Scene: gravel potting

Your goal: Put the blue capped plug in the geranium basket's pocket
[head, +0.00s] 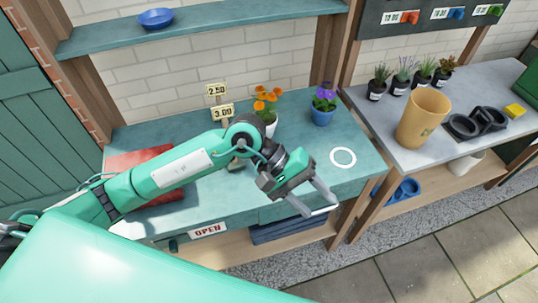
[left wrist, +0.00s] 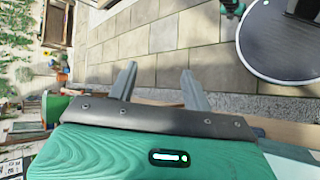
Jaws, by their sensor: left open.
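My left gripper (head: 320,208) is open and empty, in the air over the front right edge of the teal bench. Its two grey fingers are apart in the left wrist view (left wrist: 158,72), with only paving beyond them. I cannot make out a blue capped plug or a geranium basket for sure. A small blue item (head: 456,13) sits beside a white label on the dark board at the upper right, between an orange one and a green one; it is too small to identify. My right gripper is not in view.
The teal bench (head: 360,180) bears a white ring mark (head: 343,156), a blue pot with purple flowers (head: 323,110) and orange flowers (head: 266,100). The grey bench (head: 385,135) holds a tan pot (head: 424,118), several small dark pots and black holders (head: 478,124). A blue bowl (head: 156,18) is on the shelf.

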